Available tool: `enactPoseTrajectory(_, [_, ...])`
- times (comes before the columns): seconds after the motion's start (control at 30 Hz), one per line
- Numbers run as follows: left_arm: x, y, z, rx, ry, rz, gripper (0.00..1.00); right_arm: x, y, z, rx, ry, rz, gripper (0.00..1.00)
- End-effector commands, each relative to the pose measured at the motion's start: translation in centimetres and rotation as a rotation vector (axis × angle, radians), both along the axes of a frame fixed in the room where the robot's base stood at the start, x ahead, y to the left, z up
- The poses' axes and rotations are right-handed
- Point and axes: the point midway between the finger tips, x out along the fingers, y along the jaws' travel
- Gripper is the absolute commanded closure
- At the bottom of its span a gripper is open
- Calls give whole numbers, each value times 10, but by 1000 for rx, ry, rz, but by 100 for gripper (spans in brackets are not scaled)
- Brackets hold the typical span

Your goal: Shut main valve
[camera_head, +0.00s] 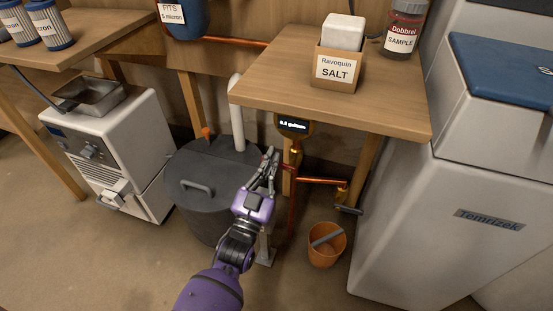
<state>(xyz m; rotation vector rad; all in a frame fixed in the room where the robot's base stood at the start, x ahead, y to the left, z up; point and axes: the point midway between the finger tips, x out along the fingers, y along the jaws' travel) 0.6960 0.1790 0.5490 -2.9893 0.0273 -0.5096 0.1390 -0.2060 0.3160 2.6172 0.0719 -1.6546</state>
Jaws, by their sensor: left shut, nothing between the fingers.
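My left gripper (271,157), on a purple arm, reaches up from the bottom centre of the head view. Its fingers are shut with nothing between them. The fingertips are beside the upright copper pipe (292,200), just below a meter (293,126) with a lit display. A small red part shows right at the fingers; the fingers partly hide it, and I cannot tell whether it is the main valve's handle or whether they touch it. Another fitting with a grey lever (348,209) sits at the right end of the copper branch pipe (322,181). My right gripper is not in view.
A wooden table (270,85) overhangs the pipes. A dark lidded tank (215,175) and a white pipe (236,115) stand left of the gripper. An orange bucket (326,252) is on the floor at right, beside a large white cabinet (410,240). A white machine (115,140) stands at left.

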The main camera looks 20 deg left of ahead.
Motion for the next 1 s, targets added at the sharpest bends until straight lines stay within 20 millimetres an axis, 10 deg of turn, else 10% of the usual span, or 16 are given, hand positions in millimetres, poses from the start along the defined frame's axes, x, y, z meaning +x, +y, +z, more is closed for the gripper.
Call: enactPoseTrajectory(1.0, [0,7,-5,-161,0,0,100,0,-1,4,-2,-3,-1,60])
